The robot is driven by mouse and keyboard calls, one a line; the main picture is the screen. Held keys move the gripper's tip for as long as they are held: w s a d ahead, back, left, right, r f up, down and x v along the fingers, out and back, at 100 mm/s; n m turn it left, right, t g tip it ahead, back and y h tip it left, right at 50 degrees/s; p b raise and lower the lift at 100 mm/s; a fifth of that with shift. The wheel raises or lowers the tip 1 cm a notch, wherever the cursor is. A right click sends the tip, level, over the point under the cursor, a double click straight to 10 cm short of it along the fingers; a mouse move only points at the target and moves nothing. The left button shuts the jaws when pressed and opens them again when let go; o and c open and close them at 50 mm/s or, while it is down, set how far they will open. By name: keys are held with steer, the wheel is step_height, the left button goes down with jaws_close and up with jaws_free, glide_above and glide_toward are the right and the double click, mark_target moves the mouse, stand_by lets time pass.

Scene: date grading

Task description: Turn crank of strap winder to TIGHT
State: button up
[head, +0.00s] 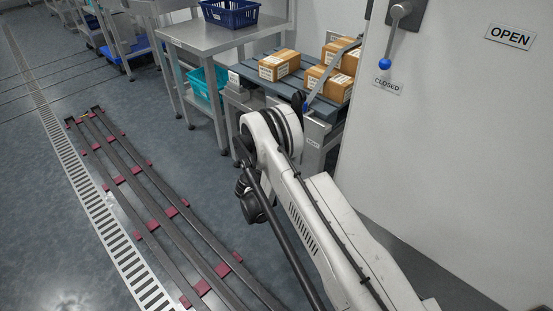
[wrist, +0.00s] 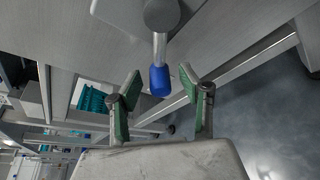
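In the wrist view, the crank has a metal rod ending in a blue grip (wrist: 160,82), below a dark round hub (wrist: 161,14). My gripper (wrist: 160,76) is open, with one green-padded finger on each side of the blue grip. A gap shows on both sides of the grip. In the head view, a strap (head: 332,70) runs over boxes on the slatted stand (head: 262,72), with a small blue part (head: 305,106) at its near end. My arm hides the gripper and most of the winder there. I cannot read a TIGHT mark.
Cardboard boxes (head: 279,65) sit on the stand. At right, a white cabinet (head: 445,150) carries a separate blue-knobbed lever (head: 397,35) with OPEN and CLOSED signs. A steel table (head: 210,38) with a blue basket (head: 231,14) stands behind. Floor rails (head: 150,205) lie at left.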

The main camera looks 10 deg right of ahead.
steer(key=shift+w+d+f, duration=0.1)
steer(key=shift+w+d, duration=0.3)
jaws_close()
